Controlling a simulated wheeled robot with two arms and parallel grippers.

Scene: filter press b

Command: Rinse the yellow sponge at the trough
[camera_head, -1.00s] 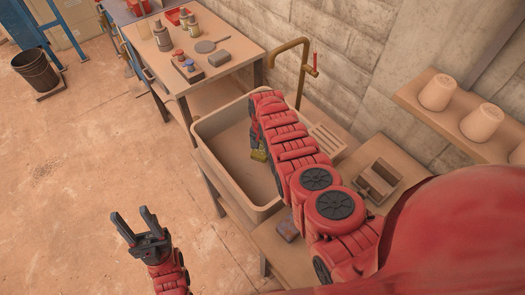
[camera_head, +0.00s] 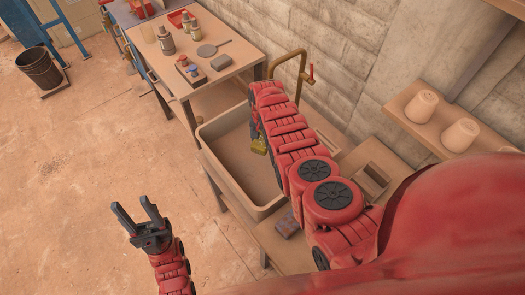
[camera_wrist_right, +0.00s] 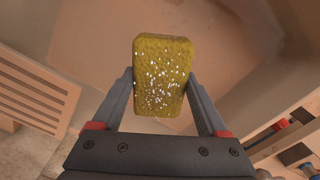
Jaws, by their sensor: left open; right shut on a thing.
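The yellow sponge (camera_wrist_right: 162,75) is gripped between the two fingers of my right gripper (camera_wrist_right: 160,105) in the right wrist view. White specks show on its face. In the head view a small part of the sponge (camera_head: 259,146) shows beside my right arm, over the trough (camera_head: 222,172). The arm hides most of the right gripper there. The trough is a beige basin with a brass tap (camera_head: 301,65) with a red handle at its back edge. My left gripper (camera_head: 136,213) is open and empty, over the floor left of the trough.
A table (camera_head: 225,85) with bottles, a round paddle and small blocks stands beyond the trough. A slatted rack (camera_wrist_right: 35,90) lies beside the basin. A wall shelf (camera_head: 415,125) holds pots. A blue-grey block (camera_head: 287,224) lies near the trough.

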